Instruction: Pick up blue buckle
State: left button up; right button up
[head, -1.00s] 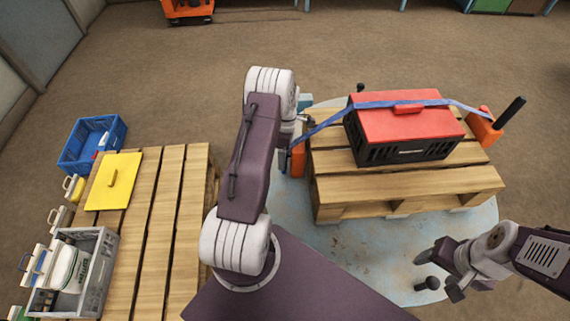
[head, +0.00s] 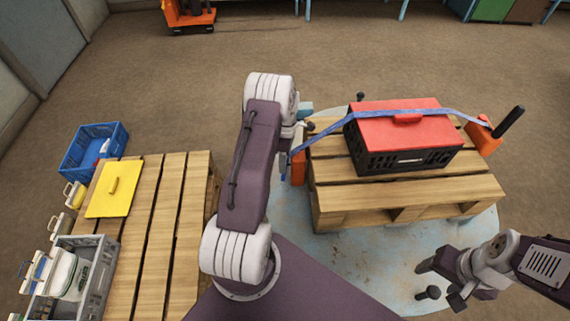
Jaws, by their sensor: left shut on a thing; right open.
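A blue strap (head: 380,111) runs over the red lid (head: 408,130) of a black crate (head: 405,158) on a wooden pallet. Its left end reaches an orange block (head: 298,170) beside my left gripper (head: 300,133). My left arm hides most of that gripper, which is shut at the strap's left end. The blue buckle is not clearly distinguishable there; the gripper and arm cover that spot. My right gripper (head: 441,284) is open and empty at the lower right, in front of the pallet and apart from the strap.
A second orange block (head: 482,136) with a black handle (head: 510,122) stands at the pallet's right. The left pallet (head: 150,235) bears a yellow board (head: 114,188). A blue bin (head: 92,150) and a grey crate (head: 97,285) stand at the left.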

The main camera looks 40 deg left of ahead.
pick_arm(q)
jog(key=s+a+p, duration=0.1)
jog(key=s+a, duration=1)
jog(key=a, duration=0.2)
jog(key=shift+s+a, duration=0.3)
jog(key=shift+f, duration=0.1)
dwell(0.5)
